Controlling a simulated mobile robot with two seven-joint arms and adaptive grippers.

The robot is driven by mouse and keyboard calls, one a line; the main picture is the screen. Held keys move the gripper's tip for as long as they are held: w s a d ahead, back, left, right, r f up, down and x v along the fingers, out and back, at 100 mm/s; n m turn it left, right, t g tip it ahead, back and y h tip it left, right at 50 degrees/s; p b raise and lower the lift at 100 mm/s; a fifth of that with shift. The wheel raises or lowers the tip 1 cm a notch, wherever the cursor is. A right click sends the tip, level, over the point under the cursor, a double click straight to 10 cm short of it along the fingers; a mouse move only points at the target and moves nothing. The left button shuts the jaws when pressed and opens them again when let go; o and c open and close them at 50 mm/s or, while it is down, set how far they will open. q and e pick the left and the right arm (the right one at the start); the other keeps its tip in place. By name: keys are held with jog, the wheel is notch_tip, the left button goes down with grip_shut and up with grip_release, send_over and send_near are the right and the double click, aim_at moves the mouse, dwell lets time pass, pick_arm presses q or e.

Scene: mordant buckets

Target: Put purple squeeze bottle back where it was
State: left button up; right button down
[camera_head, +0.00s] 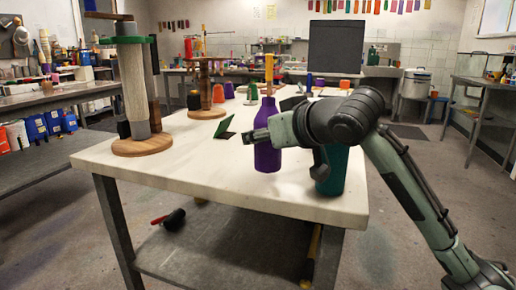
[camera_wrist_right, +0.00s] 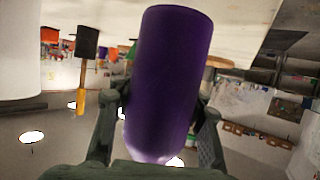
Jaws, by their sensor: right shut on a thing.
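The purple squeeze bottle (camera_head: 267,157) is upright over the front part of the pale tabletop (camera_head: 180,165). My right gripper (camera_head: 259,135) reaches in from the right and is shut on its upper body. In the right wrist view the purple bottle (camera_wrist_right: 170,80) fills the middle between the two fingers of my right gripper (camera_wrist_right: 158,115). I cannot tell whether its base touches the table. My left gripper is not in view.
A wooden-based stand (camera_head: 142,146) is at the table's left. Orange cups (camera_head: 218,94) are farther back. The front-left tabletop is clear.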

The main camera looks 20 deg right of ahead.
jog(key=shift+f, duration=1.15)
jog(key=shift+r, duration=0.1)
jog(key=shift+f, duration=0.2)
jog(key=c, duration=1.2)
grip_release()
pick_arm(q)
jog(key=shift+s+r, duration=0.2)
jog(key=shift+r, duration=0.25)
pick_arm(e)
jog(key=shift+o, duration=0.2)
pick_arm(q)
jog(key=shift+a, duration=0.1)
